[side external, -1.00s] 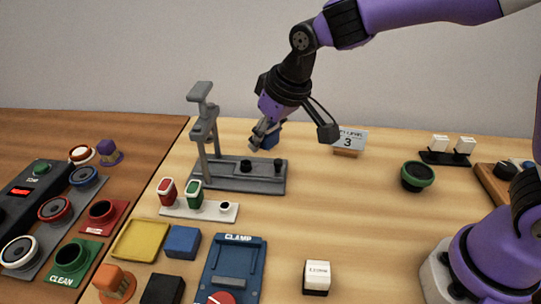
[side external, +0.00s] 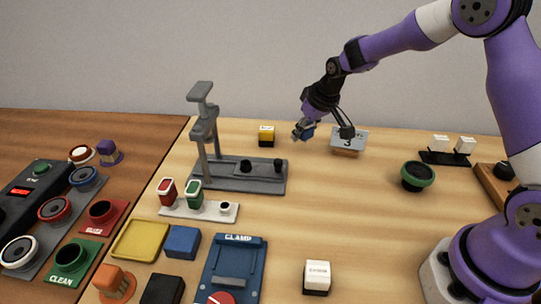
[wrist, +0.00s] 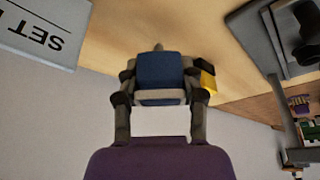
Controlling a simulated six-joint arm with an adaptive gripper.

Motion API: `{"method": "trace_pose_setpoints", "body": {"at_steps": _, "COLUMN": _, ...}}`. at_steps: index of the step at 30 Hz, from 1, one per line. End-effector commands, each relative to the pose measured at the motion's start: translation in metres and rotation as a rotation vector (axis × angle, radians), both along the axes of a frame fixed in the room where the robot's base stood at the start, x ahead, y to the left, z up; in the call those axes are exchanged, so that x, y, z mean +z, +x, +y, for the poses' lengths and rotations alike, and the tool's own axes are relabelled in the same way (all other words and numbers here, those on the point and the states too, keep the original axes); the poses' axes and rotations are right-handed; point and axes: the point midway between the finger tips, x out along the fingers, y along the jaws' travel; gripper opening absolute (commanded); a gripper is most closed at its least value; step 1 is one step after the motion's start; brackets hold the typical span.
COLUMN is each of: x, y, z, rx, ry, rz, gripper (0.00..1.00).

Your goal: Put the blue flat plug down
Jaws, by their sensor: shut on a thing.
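The blue flat plug (wrist: 160,70) is between the fingers of my gripper (wrist: 158,92) in the wrist view, with a pale band across its near end. In the side view my gripper (side external: 304,132) is shut on the plug (side external: 309,129) and holds it above the back of the table, just left of the numbered sign. The plug looks small and partly covered by the fingers there. I cannot tell its exact height above the table.
The numbered sign (side external: 347,142) stands close right of my gripper. A yellow and black block (side external: 266,136) stands to its left, and a grey press stand (side external: 214,179) is farther left. A green-rimmed black cup (side external: 418,176) is at right. The middle table is clear.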

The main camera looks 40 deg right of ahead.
Motion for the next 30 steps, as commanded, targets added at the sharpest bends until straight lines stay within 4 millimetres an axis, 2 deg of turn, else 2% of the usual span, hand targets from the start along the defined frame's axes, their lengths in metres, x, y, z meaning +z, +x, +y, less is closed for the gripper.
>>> {"method": "trace_pose_setpoints", "body": {"at_steps": 1, "x": -0.01, "y": -0.001, "z": 0.0, "rx": 0.0, "ry": 0.001, "rz": 0.004, "gripper": 0.17}}
{"method": "trace_pose_setpoints", "body": {"at_steps": 4, "x": -0.02, "y": 0.0, "z": 0.0, "rx": 0.0, "ry": 0.001, "rz": 0.003, "gripper": 0.17}}
{"method": "trace_pose_setpoints", "body": {"at_steps": 16, "x": -0.025, "y": 0.0, "z": 0.001, "rx": -0.001, "ry": 0.0, "rz": 0.0, "gripper": 0.17}}
{"method": "trace_pose_setpoints", "body": {"at_steps": 17, "x": -0.024, "y": 0.0, "z": 0.001, "rx": -0.001, "ry": 0.0, "rz": 0.0, "gripper": 0.59}}
{"method": "trace_pose_setpoints", "body": {"at_steps": 18, "x": -0.024, "y": 0.0, "z": 0.001, "rx": -0.001, "ry": 0.0, "rz": 0.0, "gripper": 0.74}}
{"method": "trace_pose_setpoints", "body": {"at_steps": 30, "x": -0.022, "y": 0.0, "z": 0.001, "rx": -0.001, "ry": 0.0, "rz": -0.001, "gripper": 0.74}}
